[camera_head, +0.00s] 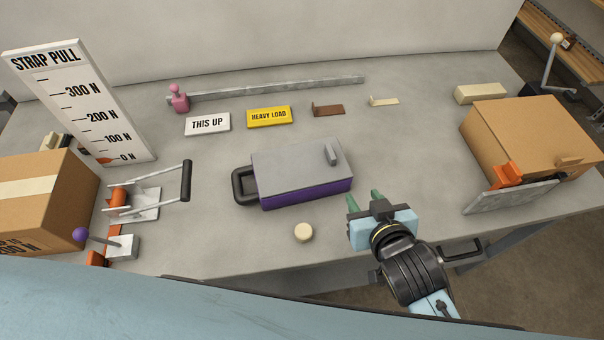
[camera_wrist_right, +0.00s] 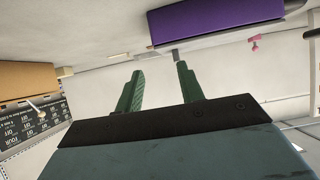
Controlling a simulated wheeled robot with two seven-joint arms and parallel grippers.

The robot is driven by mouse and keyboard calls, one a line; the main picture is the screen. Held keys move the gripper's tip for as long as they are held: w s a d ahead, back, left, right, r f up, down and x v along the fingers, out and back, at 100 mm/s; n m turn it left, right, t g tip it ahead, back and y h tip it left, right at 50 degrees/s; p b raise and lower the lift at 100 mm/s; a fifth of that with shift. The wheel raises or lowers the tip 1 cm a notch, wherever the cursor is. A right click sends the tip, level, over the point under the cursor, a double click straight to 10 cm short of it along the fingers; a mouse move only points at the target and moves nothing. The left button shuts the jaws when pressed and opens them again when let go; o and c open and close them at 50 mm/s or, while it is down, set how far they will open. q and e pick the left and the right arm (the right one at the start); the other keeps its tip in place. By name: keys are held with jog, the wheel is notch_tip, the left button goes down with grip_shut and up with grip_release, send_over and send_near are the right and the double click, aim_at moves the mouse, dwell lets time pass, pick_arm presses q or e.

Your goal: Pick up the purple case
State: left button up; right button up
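The purple case (camera_head: 301,172) lies flat in the middle of the grey bench. It has a grey lid with a small grey latch block and a black handle (camera_head: 244,186) on its left side. Its purple side shows at the top of the right wrist view (camera_wrist_right: 215,20). My right gripper (camera_head: 364,198) is just right of and in front of the case's front right corner, apart from it. Its two green fingers stand apart with nothing between them in the right wrist view (camera_wrist_right: 158,88). My left gripper is not in view.
A round cream knob (camera_head: 303,232) lies in front of the case. A strap ratchet (camera_head: 137,200) and carton (camera_head: 40,200) stand left, another carton (camera_head: 528,135) right. Signs (camera_head: 208,124) and a long grey bar (camera_head: 275,88) lie behind.

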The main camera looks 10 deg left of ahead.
jog(key=w+a+r+t+y, duration=0.1)
jog(key=a, duration=0.2)
send_near(332, 154)
jog(key=f+x, duration=0.1)
jog(key=x, duration=0.3)
jog(key=shift+n, duration=0.4)
jog(key=x, duration=0.4)
jog(key=shift+w+a+r, duration=0.1)
jog(key=shift+w+r, duration=0.15)
jog(key=shift+w, duration=0.1)
jog(key=shift+w+a+f, duration=0.25)
jog(key=shift+w, duration=0.3)
grip_shut()
jog(key=shift+r+y, duration=0.1)
jog(key=shift+y, duration=0.2)
